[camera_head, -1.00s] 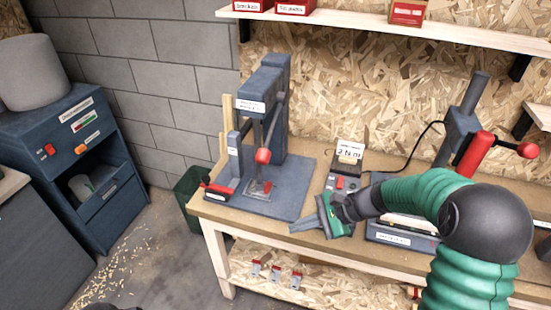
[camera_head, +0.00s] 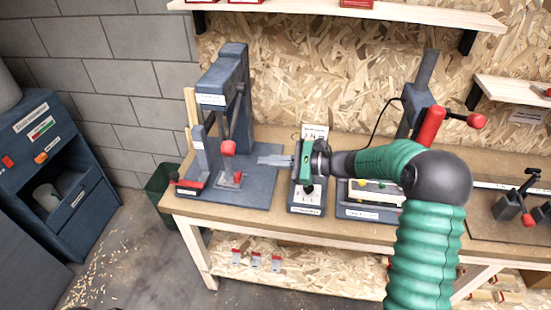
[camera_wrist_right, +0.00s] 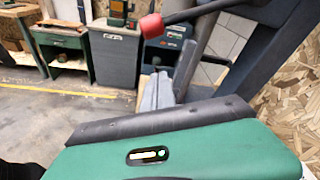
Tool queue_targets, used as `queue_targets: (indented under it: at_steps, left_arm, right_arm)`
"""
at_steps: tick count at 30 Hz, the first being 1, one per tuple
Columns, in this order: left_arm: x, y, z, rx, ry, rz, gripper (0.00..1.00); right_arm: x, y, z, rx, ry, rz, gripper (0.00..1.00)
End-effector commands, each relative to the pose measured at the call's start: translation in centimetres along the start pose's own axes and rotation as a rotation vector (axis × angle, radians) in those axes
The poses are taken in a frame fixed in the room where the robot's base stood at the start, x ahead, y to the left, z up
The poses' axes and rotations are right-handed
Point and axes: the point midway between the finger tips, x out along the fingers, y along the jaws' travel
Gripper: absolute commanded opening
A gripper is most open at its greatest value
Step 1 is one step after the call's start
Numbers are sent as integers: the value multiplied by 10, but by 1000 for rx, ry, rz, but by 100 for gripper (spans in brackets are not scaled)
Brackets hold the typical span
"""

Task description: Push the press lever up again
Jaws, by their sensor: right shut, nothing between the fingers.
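The blue-grey press (camera_head: 223,92) stands on its base plate at the left end of the workbench. Its lever hangs down, with a red knob (camera_head: 228,148) at its lower end. In the right wrist view the red knob (camera_wrist_right: 152,25) is at the top, with the dark lever rod (camera_wrist_right: 195,12) running up to the right. My right gripper (camera_head: 261,160) is shut and empty, pointing left, a short way right of the knob and slightly lower in the picture. Its fingers (camera_wrist_right: 156,92) show below the knob in the wrist view, apart from it. My left gripper is not in view.
A small control box (camera_head: 307,203) stands right of the press, partly hidden by my right gripper. Further right is another device with a red handle (camera_head: 430,127). A shelf (camera_head: 370,15) runs above. A dark bin (camera_head: 160,185) stands left of the bench.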

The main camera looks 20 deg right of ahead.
Motion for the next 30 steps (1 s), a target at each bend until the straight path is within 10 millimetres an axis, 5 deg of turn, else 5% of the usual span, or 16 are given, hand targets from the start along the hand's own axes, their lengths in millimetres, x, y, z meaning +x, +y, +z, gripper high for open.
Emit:
queue_targets:
  at_steps: [6,13,30]
  left_arm:
    - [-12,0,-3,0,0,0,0]
    - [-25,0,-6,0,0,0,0]
    - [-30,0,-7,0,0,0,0]
  right_arm:
    - [49,0,3,0,-1,3,0]
    - [54,0,36,-3,1,0,0]
    - [54,0,44,12,1,3,0]
